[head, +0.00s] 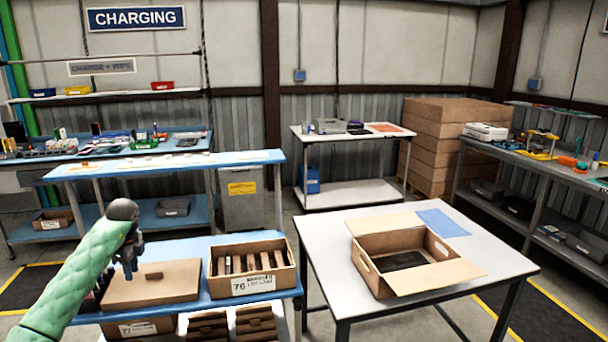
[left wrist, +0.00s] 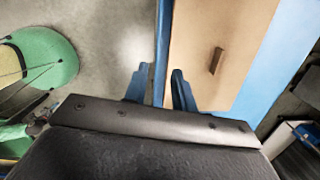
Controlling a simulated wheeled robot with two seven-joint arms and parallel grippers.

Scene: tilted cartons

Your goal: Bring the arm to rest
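My left arm, in a green quilted sleeve (head: 75,285), comes in from the lower left in the head view. Its gripper (head: 128,268) points down in front of the closed carton (head: 160,288) on the blue-topped bench. In the left wrist view the two blue fingers of the left gripper (left wrist: 159,84) stand apart with nothing between them. Below them are the bench's edge, the grey floor and the carton's brown top (left wrist: 225,40). My right gripper is in neither view.
An open carton with dividers (head: 252,286) stands on the blue bench, right of the closed one. A grey table (head: 330,255) to the right holds an open carton (head: 385,248) with a dark item inside. Floor shows between the benches behind.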

